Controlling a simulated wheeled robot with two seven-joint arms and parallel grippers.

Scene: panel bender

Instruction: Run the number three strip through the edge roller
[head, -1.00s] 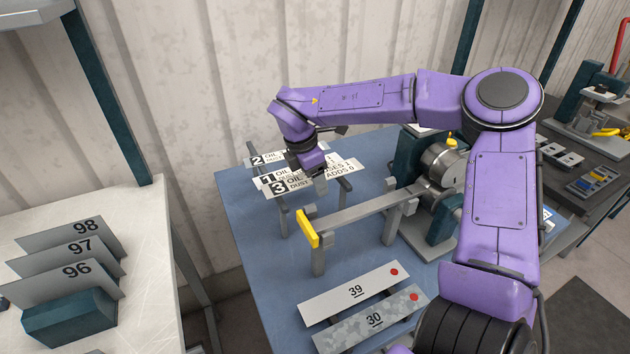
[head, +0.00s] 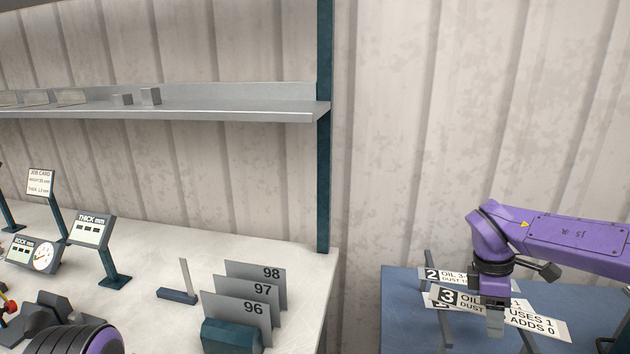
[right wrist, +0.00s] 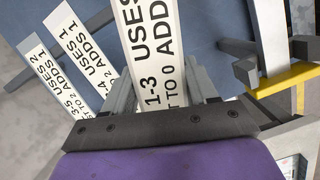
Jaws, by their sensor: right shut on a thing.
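My right gripper (head: 495,318) is shut on the white number three strip (head: 537,319), gripping it near its middle. In the head view the strip covers most of another strip behind it. The right wrist view shows the held strip (right wrist: 152,45) between the fingers (right wrist: 165,92), its printed face showing. The number two strip (head: 460,274) lies behind on the rack (head: 446,330). The edge roller's body is outside both current views. My left gripper is not in view.
The blue table (head: 398,300) carries the rack. Left of it, a pale bench (head: 150,260) holds plates marked 96, 97 and 98 (head: 250,300), gauges and a job card (head: 40,182). A dark post (head: 324,150) and shelf (head: 200,107) stand above. A gap separates bench and table.

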